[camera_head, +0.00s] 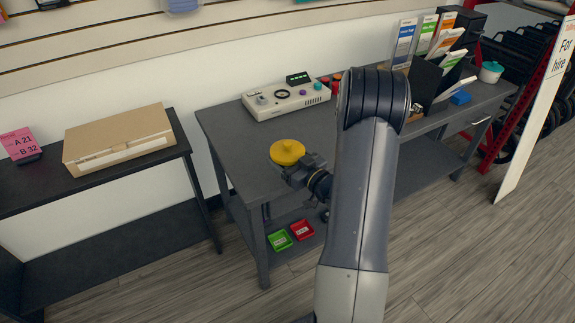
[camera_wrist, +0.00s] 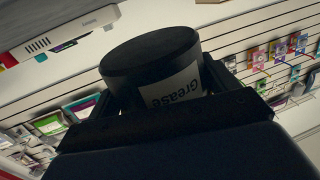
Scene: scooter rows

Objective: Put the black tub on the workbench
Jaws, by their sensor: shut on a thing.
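The black tub (camera_wrist: 150,62) shows in the wrist view as a dark round body with a pale label reading "Grease". My gripper (camera_wrist: 165,112) is shut on it, with a dark jaw on each side. In the head view my gripper (camera_head: 298,170) appears over the front part of the grey workbench (camera_head: 228,130). A yellow round top with a small knob (camera_head: 287,152) shows at its tip; I cannot tell whether it belongs to the tub. The tub's dark body is mostly hidden there, and its height above the bench is unclear.
A white control box (camera_head: 285,100) stands at the workbench's back. Brochure holders (camera_head: 428,75), a blue block (camera_head: 460,98) and a teal-lidded pot (camera_head: 491,72) stand to the right. Green (camera_head: 279,240) and red (camera_head: 302,230) trays are on the lower shelf. The left front bench top looks clear.

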